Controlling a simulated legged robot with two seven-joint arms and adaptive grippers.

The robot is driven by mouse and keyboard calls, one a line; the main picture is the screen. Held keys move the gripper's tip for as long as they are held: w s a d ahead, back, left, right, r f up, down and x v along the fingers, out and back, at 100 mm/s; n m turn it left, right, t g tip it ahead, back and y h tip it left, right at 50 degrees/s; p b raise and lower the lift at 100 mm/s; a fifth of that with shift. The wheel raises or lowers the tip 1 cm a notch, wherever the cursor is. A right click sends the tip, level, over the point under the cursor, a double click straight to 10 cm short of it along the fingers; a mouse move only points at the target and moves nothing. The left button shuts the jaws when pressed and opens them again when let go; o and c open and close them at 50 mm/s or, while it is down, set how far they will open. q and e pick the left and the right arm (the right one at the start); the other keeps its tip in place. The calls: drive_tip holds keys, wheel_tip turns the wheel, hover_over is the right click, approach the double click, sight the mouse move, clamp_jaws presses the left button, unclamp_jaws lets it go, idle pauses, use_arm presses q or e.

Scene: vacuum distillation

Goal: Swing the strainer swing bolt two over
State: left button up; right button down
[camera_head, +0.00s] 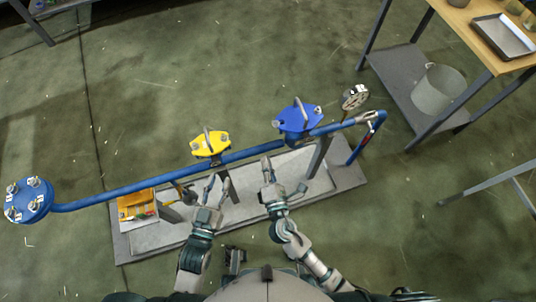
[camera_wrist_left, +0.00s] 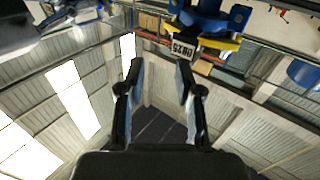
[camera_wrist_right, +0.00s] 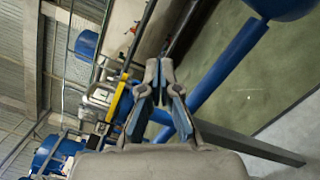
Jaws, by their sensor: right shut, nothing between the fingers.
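A blue pipe (camera_head: 160,181) carries a yellow lidded fitting (camera_head: 211,143) and a blue lidded fitting (camera_head: 298,119), each with a handle and small metal bolts. I cannot tell which one is the strainer, nor single out swing bolt two. My left gripper (camera_head: 217,181) is open and empty, below the yellow fitting. In the left wrist view its two fingers (camera_wrist_left: 159,66) stand apart, with a yellow and blue part (camera_wrist_left: 208,38) beyond them. My right gripper (camera_head: 266,162) is shut and empty, below and left of the blue fitting. Its fingertips (camera_wrist_right: 159,68) show together in the right wrist view.
A round blue flange (camera_head: 28,201) with several bolts ends the pipe at left. A gauge (camera_head: 355,97) stands at the right end. A bench with a bucket (camera_head: 438,88) stands at upper right.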

sight(277, 124)
use_arm(q)
drive_tip(key=shift+w+d+r, duration=0.1)
drive_tip(key=shift+r, duration=0.15)
use_arm(e)
drive_tip(key=w+d+r, duration=0.1)
drive_tip(key=w+r, duration=0.1)
drive_tip(key=w, duration=0.7)
drive_tip(key=shift+w+d+r, duration=0.15)
drive_tip(key=shift+w+d, duration=0.05)
drive_tip(key=shift+d, duration=0.05)
use_arm(q)
drive_tip(key=f+g, duration=0.1)
drive_tip(key=s+f+g+p, duration=0.1)
drive_tip(key=f, duration=0.1)
drive_tip(key=a+f+g+y, duration=0.1)
drive_tip(key=shift+s+f+p, duration=0.25)
drive_tip(key=shift+f+p, duration=0.15)
use_arm(e)
drive_tip(key=m, duration=0.1)
drive_tip(key=r+m, duration=0.1)
drive_tip(key=m, duration=0.1)
drive_tip(key=shift+w+d+r, duration=0.1)
drive_tip(key=shift+w+d, duration=0.05)
drive_tip(key=shift+d, duration=0.2)
